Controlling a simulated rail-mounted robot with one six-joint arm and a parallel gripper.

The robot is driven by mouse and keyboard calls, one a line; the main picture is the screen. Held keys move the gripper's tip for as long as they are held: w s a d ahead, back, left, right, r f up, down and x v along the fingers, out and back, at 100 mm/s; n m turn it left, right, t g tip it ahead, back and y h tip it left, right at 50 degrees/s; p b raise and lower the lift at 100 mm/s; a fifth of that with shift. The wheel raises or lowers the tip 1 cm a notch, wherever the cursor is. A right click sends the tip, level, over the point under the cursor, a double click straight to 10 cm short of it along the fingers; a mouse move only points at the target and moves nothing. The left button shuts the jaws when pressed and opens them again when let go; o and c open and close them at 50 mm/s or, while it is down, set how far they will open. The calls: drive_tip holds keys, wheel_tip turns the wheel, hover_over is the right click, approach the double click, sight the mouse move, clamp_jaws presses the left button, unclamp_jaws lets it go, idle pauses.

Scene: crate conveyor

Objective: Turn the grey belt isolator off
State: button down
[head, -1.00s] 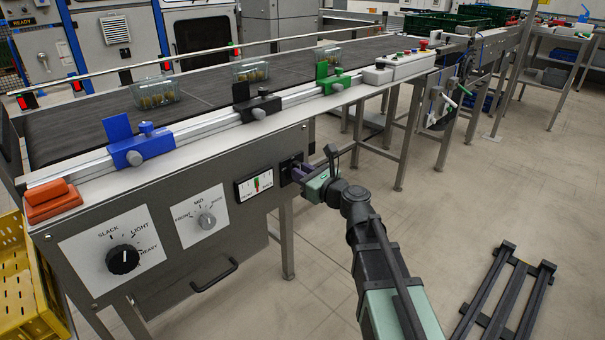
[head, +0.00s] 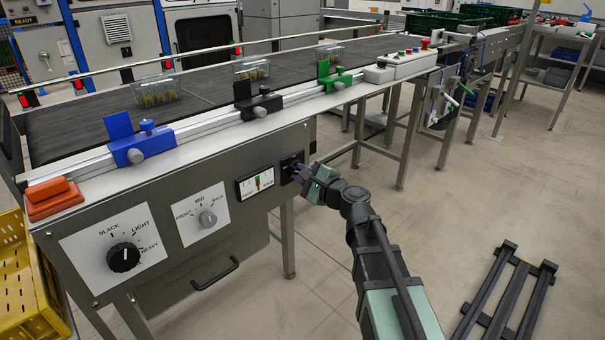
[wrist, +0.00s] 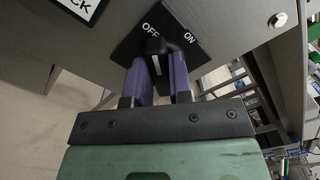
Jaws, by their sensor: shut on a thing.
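The belt isolator's dark plate (wrist: 122,50), with OFF and ON printed on it, is on the conveyor's front panel. It also shows in the head view (head: 291,166), partly hidden by my gripper. Its dark knob (wrist: 155,46) has a pale line that seems to run towards OFF; the fingers hide part of it. My gripper (wrist: 160,72) has its two purple fingers shut on the knob, one on each side. In the head view my gripper (head: 300,172) reaches the panel from the right.
Left of the isolator are a small gauge (head: 255,184), a FRONT/MID/BACK dial (head: 207,218) and a SLACK/LIGHT/HEAVY dial (head: 123,257). A handle (head: 215,274) juts out below. Clear punnets (head: 153,92) stand on the belt (head: 200,86). The floor right of the panel is mostly open.

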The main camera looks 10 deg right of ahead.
drive_tip(key=n, duration=0.6)
drive_tip(key=shift+s+f+n, duration=0.1)
drive_tip(key=shift+f+n, duration=0.1)
drive_tip(key=shift+n, duration=0.1)
idle(0.4)
drive_tip(key=c, duration=1)
unclamp_jaws()
drive_tip(key=v, duration=1)
drive_tip(key=shift+s+d, duration=0.25)
drive_tip(key=shift+s, duration=0.05)
drive_tip(key=shift+a, duration=0.1)
